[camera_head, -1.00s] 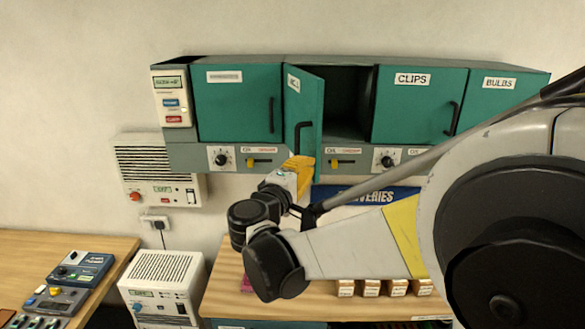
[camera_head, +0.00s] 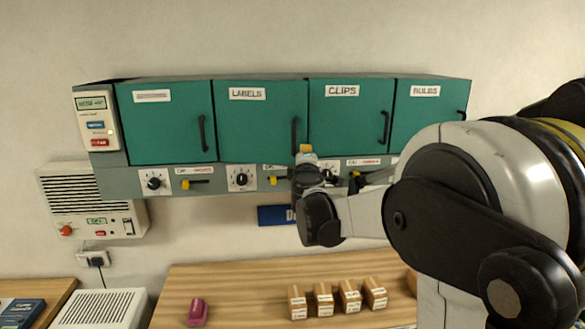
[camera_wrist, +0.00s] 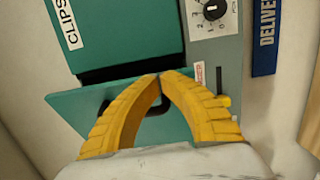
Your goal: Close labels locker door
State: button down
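The labels locker door (camera_head: 255,120) is a teal panel marked LABELS, with a black handle (camera_head: 294,135) near its right edge. In the head view it looks nearly flush with its neighbours. In the wrist view the door (camera_wrist: 75,103) stands at an angle, with a dark gap between it and the CLIPS door (camera_wrist: 120,30). My gripper (camera_head: 305,149) is at the door's lower right corner, just below the handle. In the wrist view its yellow fingers (camera_wrist: 161,76) meet at the tips in front of the door. The handle shows between them and does not look gripped.
The clips (camera_head: 350,125) and bulbs (camera_head: 425,115) doors look closed. A panel with knobs (camera_head: 242,178) and yellow levers runs under the lockers. Several small boxes (camera_head: 323,300) and a pink object (camera_head: 197,312) are on the wooden bench (camera_head: 245,290) below.

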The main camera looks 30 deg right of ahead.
jog(key=b+x, duration=0.1)
jog(key=x, duration=0.8)
jog(key=shift+d, duration=0.25)
